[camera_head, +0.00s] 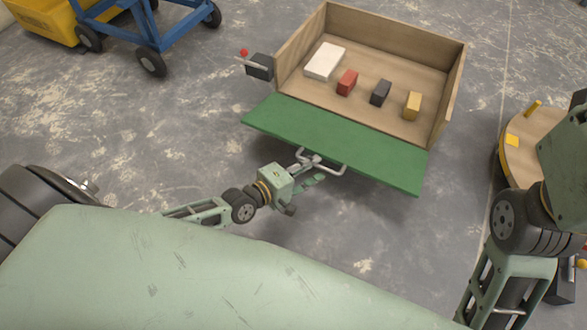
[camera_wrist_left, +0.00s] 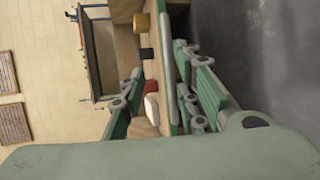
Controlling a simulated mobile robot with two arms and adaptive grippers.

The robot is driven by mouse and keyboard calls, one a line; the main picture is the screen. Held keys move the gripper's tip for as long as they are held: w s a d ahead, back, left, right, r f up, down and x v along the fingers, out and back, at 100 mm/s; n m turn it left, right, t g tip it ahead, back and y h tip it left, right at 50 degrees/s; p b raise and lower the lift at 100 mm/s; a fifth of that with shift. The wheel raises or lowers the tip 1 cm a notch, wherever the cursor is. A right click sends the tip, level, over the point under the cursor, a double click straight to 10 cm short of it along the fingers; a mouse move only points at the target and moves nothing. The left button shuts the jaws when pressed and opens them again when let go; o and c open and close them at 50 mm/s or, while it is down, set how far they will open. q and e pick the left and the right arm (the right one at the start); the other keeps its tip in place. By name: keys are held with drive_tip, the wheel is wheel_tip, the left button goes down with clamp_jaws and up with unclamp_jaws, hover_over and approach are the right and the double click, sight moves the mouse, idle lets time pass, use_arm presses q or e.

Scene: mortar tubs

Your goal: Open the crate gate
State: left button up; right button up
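The wooden crate (camera_head: 376,50) stands on the floor with its near side open. Its green gate (camera_head: 335,142) is folded down and outward, lying nearly flat toward me. A grey bar handle (camera_head: 336,172) is on the gate's near edge. My left gripper (camera_head: 307,168) is at this handle, its fingers apart. In the left wrist view the fingers of the gripper (camera_wrist_left: 165,72) stand spread on both sides of the gate's edge; whether they touch the handle is unclear. My right arm shows at the right, but its gripper is not in view.
In the crate are a white block (camera_head: 325,61), a red block (camera_head: 347,82), a dark block (camera_head: 380,92) and a yellow block (camera_head: 413,105). A dark box with a red-tipped lever (camera_head: 260,66) sits at its left. A blue cart (camera_head: 135,28) stands back left, a round wooden table (camera_head: 522,150) right.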

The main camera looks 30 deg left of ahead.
use_arm(q)
drive_tip(key=v, duration=0.8)
drive_tip(key=shift+a, duration=0.1)
